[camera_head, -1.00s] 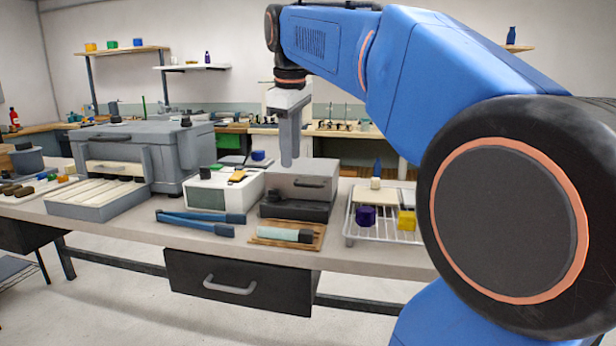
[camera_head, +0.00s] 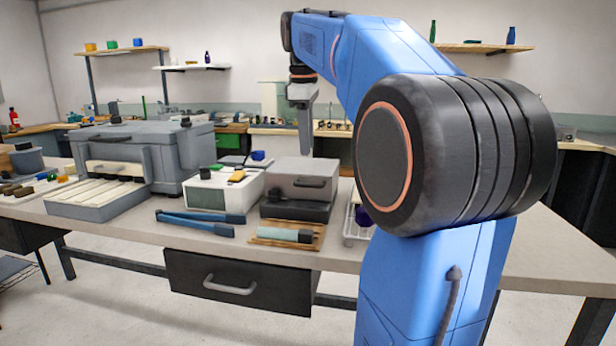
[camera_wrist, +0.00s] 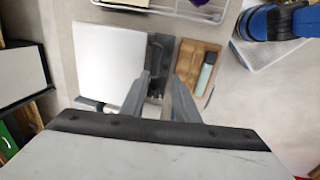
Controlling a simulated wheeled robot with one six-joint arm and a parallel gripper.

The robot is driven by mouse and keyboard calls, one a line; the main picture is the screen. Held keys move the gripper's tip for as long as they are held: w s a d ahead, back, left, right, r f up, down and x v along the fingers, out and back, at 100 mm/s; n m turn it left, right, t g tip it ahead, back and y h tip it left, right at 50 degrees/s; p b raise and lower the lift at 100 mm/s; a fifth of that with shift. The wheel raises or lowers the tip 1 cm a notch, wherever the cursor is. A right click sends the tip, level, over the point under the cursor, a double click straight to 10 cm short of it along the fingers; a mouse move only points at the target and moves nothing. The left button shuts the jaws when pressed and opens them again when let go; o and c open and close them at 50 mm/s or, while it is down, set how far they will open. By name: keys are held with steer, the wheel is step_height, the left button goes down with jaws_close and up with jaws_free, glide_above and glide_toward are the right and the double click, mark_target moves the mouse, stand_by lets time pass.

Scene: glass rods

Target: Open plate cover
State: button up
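The plate cover (camera_head: 298,172) is a grey box-shaped lid with a dark front handle (camera_head: 310,184). It sits closed on a dark base (camera_head: 293,209) on the bench. In the wrist view the cover (camera_wrist: 105,60) is a pale square, with the dark handle (camera_wrist: 155,58) along its right edge. My gripper (camera_head: 305,152) hangs pointing down above and behind the cover in the head view. In the wrist view its two fingers (camera_wrist: 162,86) are apart with nothing between them, close to the handle in the picture. The height gap is hard to judge.
A wooden tray (camera_head: 259,241) holding a pale green cylinder (camera_head: 284,234) lies in front of the cover. A white box (camera_head: 222,193) and blue tongs (camera_head: 190,221) are to its left. A wire rack (camera_head: 349,225) at right is mostly hidden by my arm.

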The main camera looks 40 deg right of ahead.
mark_target(308, 186)
steer(key=f, duration=0.3)
steer(key=d+f, duration=0.1)
steer(key=f, duration=0.3)
steer(key=w+f, duration=0.1)
steer(key=f, duration=0.2)
steer(key=shift+d+f, duration=0.15)
steer(key=shift+d, duration=0.05)
jaws_close()
